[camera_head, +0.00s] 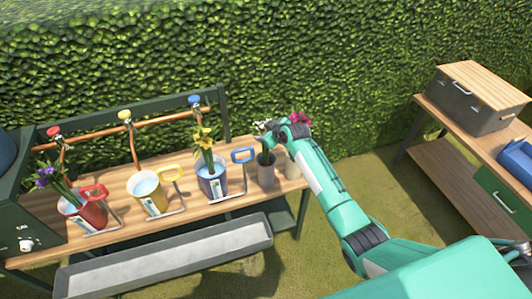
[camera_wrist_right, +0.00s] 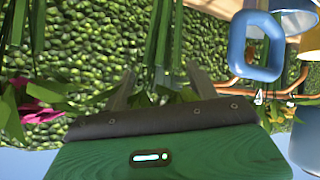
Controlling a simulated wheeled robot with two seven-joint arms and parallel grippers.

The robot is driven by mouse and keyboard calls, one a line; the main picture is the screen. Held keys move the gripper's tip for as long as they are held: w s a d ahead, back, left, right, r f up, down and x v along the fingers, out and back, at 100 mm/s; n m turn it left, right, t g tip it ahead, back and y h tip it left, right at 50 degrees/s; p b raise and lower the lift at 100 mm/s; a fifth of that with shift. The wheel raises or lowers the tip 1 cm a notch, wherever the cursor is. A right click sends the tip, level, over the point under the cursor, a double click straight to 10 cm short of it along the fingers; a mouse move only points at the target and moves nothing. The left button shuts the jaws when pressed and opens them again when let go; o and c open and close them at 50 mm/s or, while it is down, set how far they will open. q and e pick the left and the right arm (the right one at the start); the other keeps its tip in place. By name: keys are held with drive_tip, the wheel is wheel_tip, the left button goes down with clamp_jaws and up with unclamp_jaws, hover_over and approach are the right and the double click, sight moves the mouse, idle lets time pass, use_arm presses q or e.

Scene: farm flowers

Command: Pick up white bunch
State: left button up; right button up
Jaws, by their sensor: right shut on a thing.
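The white bunch (camera_head: 262,125) shows its small white blooms just left of my right gripper (camera_head: 275,134) in the head view. Its green stems stand over a grey pot (camera_head: 266,172) at the right end of the wooden bench. My right gripper is shut on the stems of the white bunch. In the right wrist view the green stems (camera_wrist_right: 160,45) run between the two fingers, and the blooms are out of frame. I cannot tell whether the stem ends are still inside the pot. My left gripper is not in view.
A pink bunch (camera_head: 301,118) is just right of my gripper, partly hidden by my arm. Red (camera_head: 88,215), yellow (camera_head: 152,199) and blue-handled (camera_head: 211,184) buckets stand along the bench (camera_head: 115,195). A grey trough (camera_head: 165,262) lies in front. A hedge (camera_head: 300,60) rises behind.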

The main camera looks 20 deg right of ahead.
drive_tip(key=shift+r, duration=0.1)
wheel_tip(320, 180, up, 20)
drive_tip(key=b, duration=0.4)
